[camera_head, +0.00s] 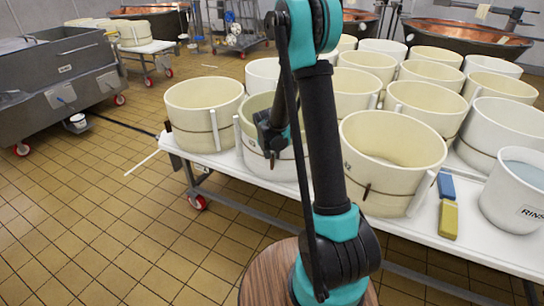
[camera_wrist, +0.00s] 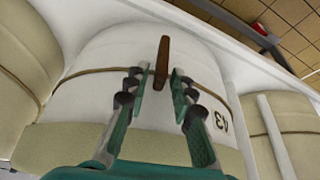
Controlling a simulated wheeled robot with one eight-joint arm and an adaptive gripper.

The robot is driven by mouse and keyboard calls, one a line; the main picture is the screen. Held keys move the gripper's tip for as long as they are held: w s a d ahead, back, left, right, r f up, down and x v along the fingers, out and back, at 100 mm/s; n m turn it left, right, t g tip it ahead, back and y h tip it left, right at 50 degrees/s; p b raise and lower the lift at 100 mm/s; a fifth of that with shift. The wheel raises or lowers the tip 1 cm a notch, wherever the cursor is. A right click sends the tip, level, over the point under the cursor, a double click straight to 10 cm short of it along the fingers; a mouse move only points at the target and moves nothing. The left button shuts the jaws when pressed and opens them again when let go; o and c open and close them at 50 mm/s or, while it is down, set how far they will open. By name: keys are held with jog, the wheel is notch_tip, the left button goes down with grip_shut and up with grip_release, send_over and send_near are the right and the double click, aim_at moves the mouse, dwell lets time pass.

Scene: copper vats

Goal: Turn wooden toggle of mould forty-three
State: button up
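Mould forty-three (camera_wrist: 85,105) fills the middle of the wrist view, its number upside down at the right. It is whitish, with a cord around it. Its brown wooden toggle (camera_wrist: 163,58) stands lengthwise in the picture, across the cord line. My gripper (camera_wrist: 157,76) is open, with one finger on each side of the toggle's lower end; I cannot tell whether either touches it. In the head view my gripper (camera_head: 272,132) is at the front of the mould (camera_head: 286,169), which my arm partly hides.
Neighbouring cream moulds (camera_head: 205,105) (camera_head: 390,150) stand close on both sides on the white table (camera_head: 225,160). A blue block (camera_head: 446,186), a yellow block (camera_head: 448,220) and a rinse bucket (camera_head: 515,195) are at the right. The tiled floor at the left is mostly free.

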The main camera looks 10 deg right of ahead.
grip_shut()
jog(key=shift+a, duration=0.15)
jog(key=shift+w+a+f+n+g+h, duration=0.25)
jog(key=shift+a+f+n+g+h, duration=0.35)
jog(key=shift+h, duration=1.4)
jog(key=shift+w+a+f+n+g+h, duration=0.35)
jog(key=shift+a+g+h, duration=0.35)
jog(key=shift+h, duration=1.3)
jog(key=shift+w+a+f+n+g+h, duration=0.2)
jog(key=shift+a+f+n+g+h, duration=0.45)
jog(key=shift+h, duration=1.35)
jog(key=shift+d+r, duration=0.25)
